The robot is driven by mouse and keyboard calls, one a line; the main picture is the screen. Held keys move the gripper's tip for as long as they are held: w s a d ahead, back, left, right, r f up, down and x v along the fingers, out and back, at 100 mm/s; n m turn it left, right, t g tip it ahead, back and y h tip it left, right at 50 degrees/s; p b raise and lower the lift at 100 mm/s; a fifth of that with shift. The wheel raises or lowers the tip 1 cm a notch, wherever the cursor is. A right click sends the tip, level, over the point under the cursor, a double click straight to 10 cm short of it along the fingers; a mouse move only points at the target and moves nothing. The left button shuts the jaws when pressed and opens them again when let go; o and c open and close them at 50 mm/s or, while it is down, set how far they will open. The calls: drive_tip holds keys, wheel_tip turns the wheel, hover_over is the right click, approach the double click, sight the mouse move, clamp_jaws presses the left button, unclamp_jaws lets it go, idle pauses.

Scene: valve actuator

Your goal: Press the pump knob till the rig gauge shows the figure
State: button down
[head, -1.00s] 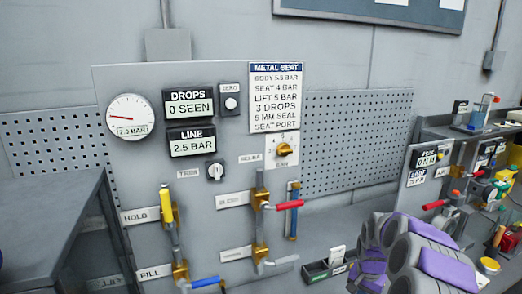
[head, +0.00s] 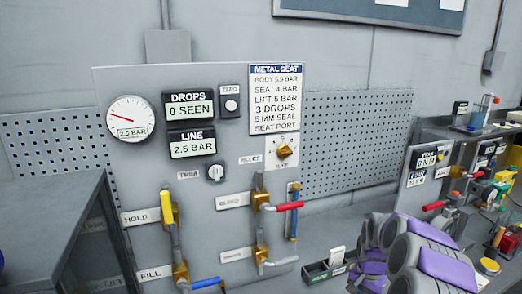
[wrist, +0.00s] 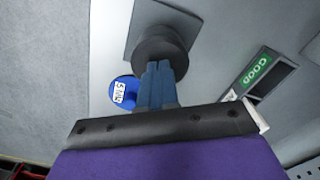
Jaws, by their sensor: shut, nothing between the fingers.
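The rig gauge (head: 130,118) is a round white dial at the panel's upper left in the head view. The line display (head: 192,144) reads 2.5 BAR. In the wrist view a round black knob (wrist: 160,50), perhaps the pump knob, stands on a grey plate. My gripper (wrist: 158,72) is shut and empty, its blue fingers pointing at the knob and overlapping its near edge. I cannot tell whether they touch. The head view does not show my fingers; my grey and purple arm is at lower right.
The panel (head: 236,180) bears a yellow hold lever (head: 167,207), a red lever (head: 290,206) and a blue lever (head: 206,283). A card (head: 276,100) lists bar figures. The wrist view shows a blue disc (wrist: 123,92) and a tray labelled GOOD (wrist: 258,72) beside the gripper.

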drive_tip(key=shift+r+p, duration=0.8)
drive_tip(key=shift+r, duration=1.6)
drive_tip(key=shift+f, duration=1.15)
drive_tip(key=shift+f+b, duration=0.3)
drive_tip(key=shift+f, duration=1.85)
drive_tip(key=shift+r, duration=0.1)
drive_tip(key=shift+r+p, duration=0.9)
drive_tip(key=shift+r, duration=2.25)
drive_tip(key=shift+f, duration=0.2)
